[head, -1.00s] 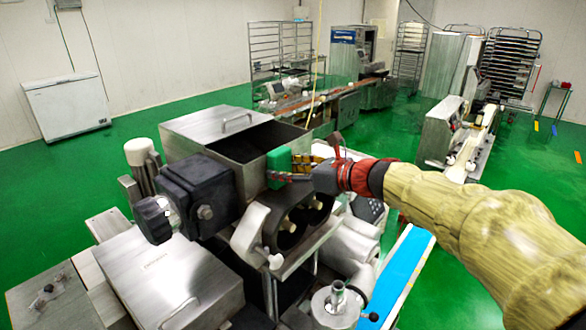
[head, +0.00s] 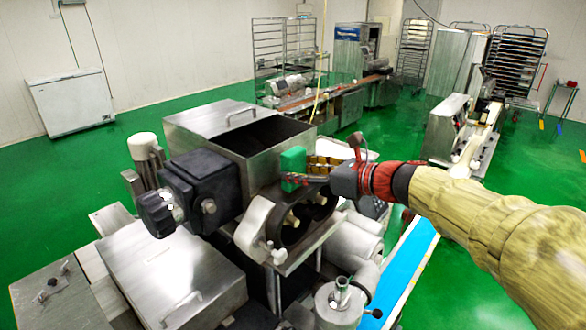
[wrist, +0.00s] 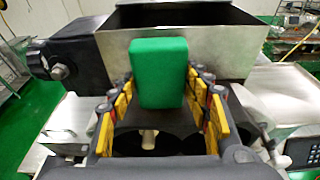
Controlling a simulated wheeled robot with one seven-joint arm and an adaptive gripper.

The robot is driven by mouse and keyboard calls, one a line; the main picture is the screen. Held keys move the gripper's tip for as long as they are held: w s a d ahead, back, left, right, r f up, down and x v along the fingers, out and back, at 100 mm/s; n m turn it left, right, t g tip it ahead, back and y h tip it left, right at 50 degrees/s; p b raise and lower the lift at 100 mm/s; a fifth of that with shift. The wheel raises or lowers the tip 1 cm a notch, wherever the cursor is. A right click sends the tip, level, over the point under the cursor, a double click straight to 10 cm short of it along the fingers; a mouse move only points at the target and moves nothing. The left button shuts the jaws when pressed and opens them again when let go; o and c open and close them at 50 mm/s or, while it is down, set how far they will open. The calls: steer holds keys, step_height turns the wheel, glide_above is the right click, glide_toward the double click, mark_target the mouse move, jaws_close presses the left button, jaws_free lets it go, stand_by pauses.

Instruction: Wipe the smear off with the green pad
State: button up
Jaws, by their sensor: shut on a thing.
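The green pad (head: 292,160) is a small upright block at the front wall of the steel hopper (head: 190,122). In the wrist view the pad (wrist: 160,75) stands in front of the hopper wall (wrist: 215,62), its top near the rim. I cannot tell whether it touches the wall. My gripper (head: 300,177) is shut on the pad, with yellow-lined fingers on both sides of it, also in the wrist view (wrist: 161,88). I cannot make out a smear for certain; the pad hides part of the wall.
A black housing with a knob (head: 160,212) sticks out left of the hopper. Dark round openings with pale stubs (head: 293,219) lie below the pad. A blue conveyor belt (head: 405,270) runs at lower right.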

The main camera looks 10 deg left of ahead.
steer(key=shift+s+d, duration=0.4)
steer(key=shift+d, duration=0.3)
steer(key=d, duration=0.1)
steer(key=s+d, duration=0.1)
steer(key=shift+s+d, duration=0.25)
steer(key=shift+d, duration=0.05)
stand_by(0.4)
